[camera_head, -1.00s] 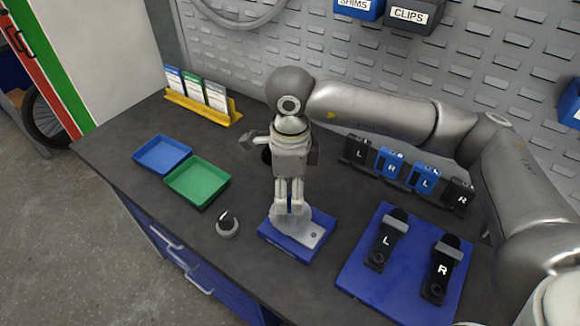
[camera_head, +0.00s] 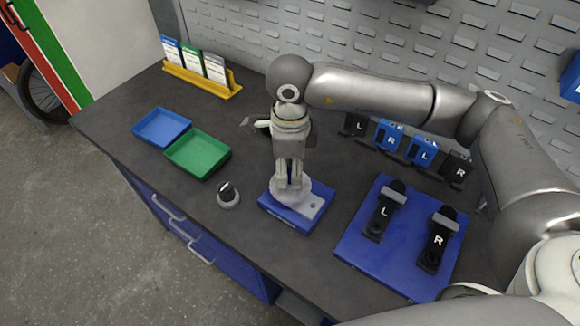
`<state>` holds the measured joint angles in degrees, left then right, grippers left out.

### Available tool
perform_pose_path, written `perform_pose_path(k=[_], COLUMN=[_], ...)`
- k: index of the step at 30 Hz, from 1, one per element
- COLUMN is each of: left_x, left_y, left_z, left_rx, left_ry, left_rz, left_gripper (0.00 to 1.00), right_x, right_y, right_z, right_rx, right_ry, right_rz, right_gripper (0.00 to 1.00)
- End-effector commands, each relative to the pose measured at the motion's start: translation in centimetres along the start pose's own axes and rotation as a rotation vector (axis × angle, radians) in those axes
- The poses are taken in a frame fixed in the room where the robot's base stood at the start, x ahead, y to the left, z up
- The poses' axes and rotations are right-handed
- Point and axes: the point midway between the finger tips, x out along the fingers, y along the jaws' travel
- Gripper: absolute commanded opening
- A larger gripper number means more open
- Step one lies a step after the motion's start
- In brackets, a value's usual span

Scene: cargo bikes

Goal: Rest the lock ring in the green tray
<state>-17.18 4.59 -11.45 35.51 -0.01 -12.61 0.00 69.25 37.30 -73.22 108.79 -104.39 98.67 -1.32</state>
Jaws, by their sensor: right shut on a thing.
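My right gripper (camera_head: 288,184) points down over a small blue box (camera_head: 285,216) in the middle of the bench. Its fingers are shut on a pale grey round piece, which looks like the lock ring (camera_head: 274,192). The fingers partly cover the ring, and I cannot tell whether it still touches the grey plate on the box. The green tray (camera_head: 197,152) lies to the left of the gripper and looks empty. My left gripper is not in view.
A blue tray (camera_head: 161,127) sits beside the green one. A round grey knob-like part (camera_head: 228,195) stands between green tray and blue box. A blue mat (camera_head: 400,262) with black L and R parts lies right. A yellow card holder (camera_head: 202,82) stands behind.

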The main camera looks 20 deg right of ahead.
Motion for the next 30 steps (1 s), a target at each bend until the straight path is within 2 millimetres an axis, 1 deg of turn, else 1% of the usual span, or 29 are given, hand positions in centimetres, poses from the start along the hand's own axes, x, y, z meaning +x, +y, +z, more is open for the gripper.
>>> perform_pose_path(k=[1, 6, 8, 9, 17, 30], left_x=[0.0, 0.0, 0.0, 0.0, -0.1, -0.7], left_y=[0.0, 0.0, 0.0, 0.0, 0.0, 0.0], left_z=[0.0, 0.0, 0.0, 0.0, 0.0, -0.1], left_rx=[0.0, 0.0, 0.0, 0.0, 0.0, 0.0], left_ry=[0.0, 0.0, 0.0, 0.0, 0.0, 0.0], left_rz=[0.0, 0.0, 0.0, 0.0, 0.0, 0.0], left_gripper=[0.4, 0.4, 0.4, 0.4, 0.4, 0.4], right_x=[0.0, 0.0, 0.0, 0.0, -0.2, -1.9], right_y=[0.0, 0.0, 0.0, 0.0, 0.0, 0.0], right_z=[0.0, 0.0, 0.0, 0.0, 0.0, 0.0], right_rx=[0.0, -0.001, -0.001, -0.001, -0.001, -0.001], right_ry=[0.0, 0.0, 0.0, 0.0, 0.0, -0.001], right_rz=[0.0, 0.001, 0.001, 0.001, 0.001, -0.001], right_gripper=[0.32, 0.1, 0.02, 0.0, 0.0, 0.0])
